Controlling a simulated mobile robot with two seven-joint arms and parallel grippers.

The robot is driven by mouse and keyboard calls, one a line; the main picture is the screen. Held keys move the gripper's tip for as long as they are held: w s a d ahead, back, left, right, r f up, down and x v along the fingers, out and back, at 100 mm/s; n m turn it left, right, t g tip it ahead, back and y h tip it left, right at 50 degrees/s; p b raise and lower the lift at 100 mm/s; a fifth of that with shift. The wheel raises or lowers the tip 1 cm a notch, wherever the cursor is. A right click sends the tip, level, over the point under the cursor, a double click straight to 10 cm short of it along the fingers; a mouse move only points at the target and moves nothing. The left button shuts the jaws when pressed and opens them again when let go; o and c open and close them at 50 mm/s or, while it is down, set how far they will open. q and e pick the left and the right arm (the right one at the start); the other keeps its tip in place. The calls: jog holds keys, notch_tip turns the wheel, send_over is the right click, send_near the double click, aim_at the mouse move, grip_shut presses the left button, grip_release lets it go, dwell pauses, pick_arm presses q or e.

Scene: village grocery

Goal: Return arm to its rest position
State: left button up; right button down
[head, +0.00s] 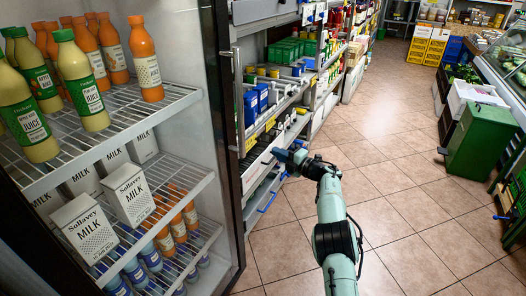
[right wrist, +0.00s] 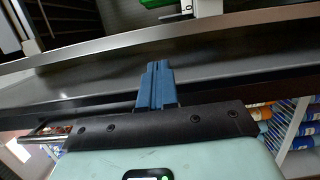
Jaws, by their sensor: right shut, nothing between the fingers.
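My right arm (head: 335,225) reaches up from the bottom of the head view, to the right of the open fridge. Its gripper (head: 290,155) points left, close to the edge of the grocery shelving. In the right wrist view, its blue fingers (right wrist: 156,80) are together with nothing between them, in front of a dark, flat shelf edge (right wrist: 200,60). I cannot tell whether they touch it. My left arm and gripper are not in view.
An open fridge at left has wire shelves (head: 150,108) with juice bottles (head: 80,80) and milk cartons (head: 130,194). Grocery shelving (head: 262,130) runs beyond it. A green bin (head: 478,142) and a display counter stand at right. The tiled floor (head: 385,140) between is clear.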

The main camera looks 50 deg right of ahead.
jog(key=shift+s+d, duration=0.1)
jog(key=shift+d, duration=0.05)
